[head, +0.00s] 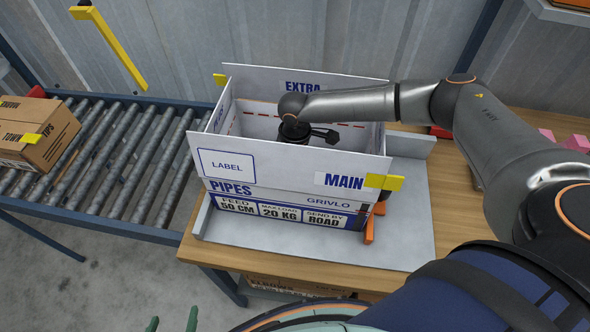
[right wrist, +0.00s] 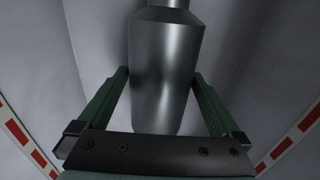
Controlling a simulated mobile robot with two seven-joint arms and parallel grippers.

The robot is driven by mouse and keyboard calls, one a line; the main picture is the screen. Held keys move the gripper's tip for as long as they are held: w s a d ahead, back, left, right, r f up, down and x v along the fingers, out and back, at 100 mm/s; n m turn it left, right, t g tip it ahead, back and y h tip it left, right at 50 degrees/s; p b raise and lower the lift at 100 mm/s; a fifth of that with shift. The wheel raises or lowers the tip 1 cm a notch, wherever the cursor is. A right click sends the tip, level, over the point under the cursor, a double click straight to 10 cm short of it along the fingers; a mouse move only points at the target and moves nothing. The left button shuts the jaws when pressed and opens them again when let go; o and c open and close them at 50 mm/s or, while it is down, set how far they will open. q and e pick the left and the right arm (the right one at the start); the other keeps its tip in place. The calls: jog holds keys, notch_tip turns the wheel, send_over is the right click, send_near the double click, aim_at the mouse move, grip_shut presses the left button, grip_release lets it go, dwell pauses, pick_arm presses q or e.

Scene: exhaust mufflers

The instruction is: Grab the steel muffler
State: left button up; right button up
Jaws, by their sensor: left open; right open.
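The steel muffler (right wrist: 165,70) shows in the right wrist view as a smooth grey metal cylinder with a narrower neck at the top. It lies inside the white box (head: 268,165) marked PIPES. My right gripper (right wrist: 160,74) is open, with one green finger on each side of the muffler. I cannot tell whether the fingers touch it. In the head view my right arm reaches into the box, and the front wall and arm hide the muffler and the right fingers. My left gripper (head: 172,321) is open and empty at the bottom edge of the head view.
The box stands on a grey tray (head: 408,235) on a wooden table (head: 455,190), its flaps upright around the opening. A roller conveyor (head: 110,160) with a brown carton (head: 45,140) is at the left. Pink blocks (head: 575,143) lie at the far right.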

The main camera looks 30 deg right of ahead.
jog(key=shift+f, duration=0.25)
dwell(0.6)
jog(key=shift+c, duration=0.2)
grip_shut()
dwell(0.5)
